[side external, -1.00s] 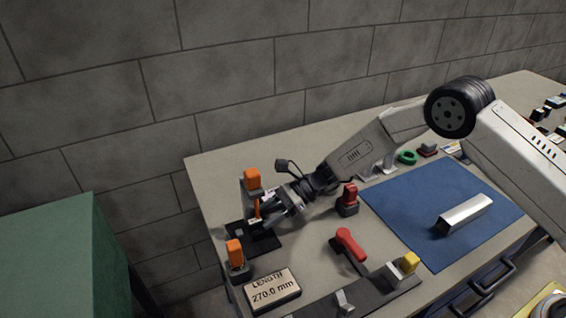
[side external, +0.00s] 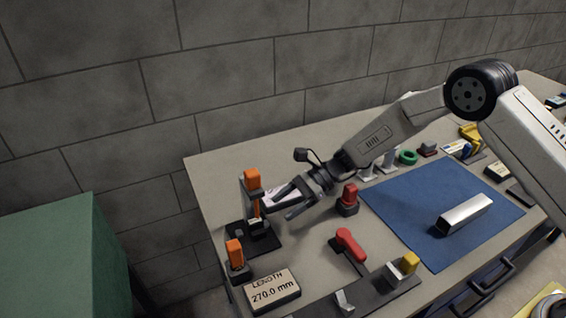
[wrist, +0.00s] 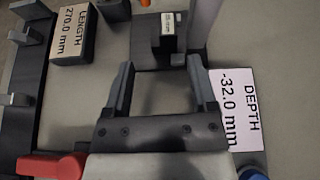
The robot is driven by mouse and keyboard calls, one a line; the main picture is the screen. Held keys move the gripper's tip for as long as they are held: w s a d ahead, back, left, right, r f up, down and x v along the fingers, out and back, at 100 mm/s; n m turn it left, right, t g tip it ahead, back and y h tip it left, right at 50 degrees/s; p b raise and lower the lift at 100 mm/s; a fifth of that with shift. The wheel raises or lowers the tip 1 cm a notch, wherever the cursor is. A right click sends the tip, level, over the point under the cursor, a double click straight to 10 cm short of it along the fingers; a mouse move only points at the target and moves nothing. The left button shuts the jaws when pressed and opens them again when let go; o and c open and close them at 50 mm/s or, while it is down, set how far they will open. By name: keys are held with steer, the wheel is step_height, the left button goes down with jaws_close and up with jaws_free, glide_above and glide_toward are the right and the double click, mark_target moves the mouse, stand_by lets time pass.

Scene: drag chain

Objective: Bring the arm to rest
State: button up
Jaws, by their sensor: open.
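My gripper (side external: 278,206) is open and empty over the left part of the bench, a little right of the upright stand with an orange top (side external: 253,180). In the wrist view my gripper (wrist: 160,80) has its two fingers wide apart, with only bare bench between them. The stand's dark base (wrist: 150,57) lies just beyond the fingertips. A "DEPTH -32.0 mm" sign (wrist: 236,105) lies beside the right finger and is partly hidden by it.
A "LENGTH 270.0 mm" block (side external: 272,290) and an orange-topped post (side external: 235,255) stand at the front left. A red-topped block (side external: 348,200) and red lever (side external: 348,243) stand near my gripper. A metal bar (side external: 464,214) lies on the blue mat (side external: 400,195).

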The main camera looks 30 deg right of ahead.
steer(key=s+d+r+n+t+h, duration=0.1)
steer(key=s+d+r+n+h, duration=0.2)
steer(key=s+d+n+h, duration=0.3)
steer(key=s+d+r+n+t+h, duration=0.1)
steer(key=s+d+r+n+h, duration=0.3)
steer(key=s+d+n+h, duration=0.3)
steer(key=s+d+n, duration=0.4)
steer(key=s+d, duration=0.5)
steer(key=shift+r+t, duration=0.2)
steer(key=shift+t, duration=0.2)
